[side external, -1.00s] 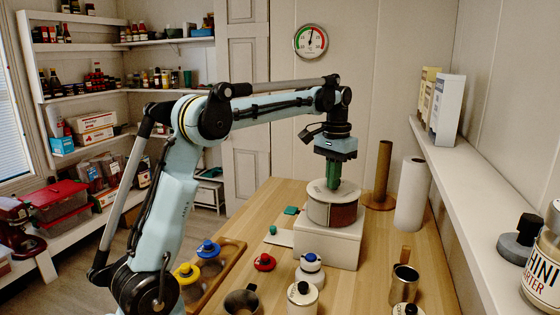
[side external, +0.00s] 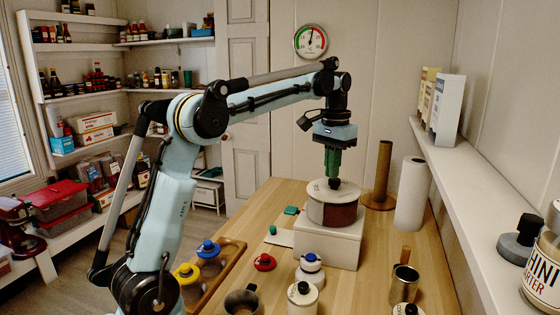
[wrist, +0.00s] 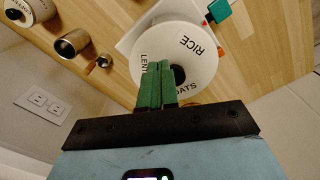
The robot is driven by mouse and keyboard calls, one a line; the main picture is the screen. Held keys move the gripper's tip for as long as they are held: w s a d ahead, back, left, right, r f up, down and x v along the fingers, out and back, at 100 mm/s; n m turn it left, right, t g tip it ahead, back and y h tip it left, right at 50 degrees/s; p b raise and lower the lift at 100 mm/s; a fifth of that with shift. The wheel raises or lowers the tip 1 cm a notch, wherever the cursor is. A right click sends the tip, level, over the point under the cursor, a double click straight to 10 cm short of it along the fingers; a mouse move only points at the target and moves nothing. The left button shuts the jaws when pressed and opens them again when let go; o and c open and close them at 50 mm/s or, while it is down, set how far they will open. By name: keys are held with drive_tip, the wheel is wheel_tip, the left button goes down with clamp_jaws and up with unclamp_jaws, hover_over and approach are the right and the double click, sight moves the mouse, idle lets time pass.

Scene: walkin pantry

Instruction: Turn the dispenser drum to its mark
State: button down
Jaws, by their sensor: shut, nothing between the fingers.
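The dispenser drum (side external: 322,208) has a white lid and a dark red section on its side. It sits on a white block (side external: 325,245) on the wooden table. In the wrist view the lid (wrist: 200,50) reads RICE, OATS and a partly covered LENT label around a dark central knob (wrist: 177,75). Small orange-red spots (wrist: 221,51) show by the drum's rim; I cannot tell which is the mark. My gripper (side external: 333,177) points down with its green fingers shut and empty, just above the lid at the knob. In the wrist view the fingers (wrist: 154,65) hide part of the lid.
A brown roll on a stand (side external: 382,170) and a white roll (side external: 411,195) stand right of the drum. Jars (side external: 303,297), a metal mug (side external: 404,283) and a wooden tray (side external: 232,255) are in front. A shelf (side external: 480,185) runs along the right wall.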

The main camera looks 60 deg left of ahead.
wheel_tip(320, 180, up, 3)
drive_tip(key=shift+r, duration=0.1)
idle(0.4)
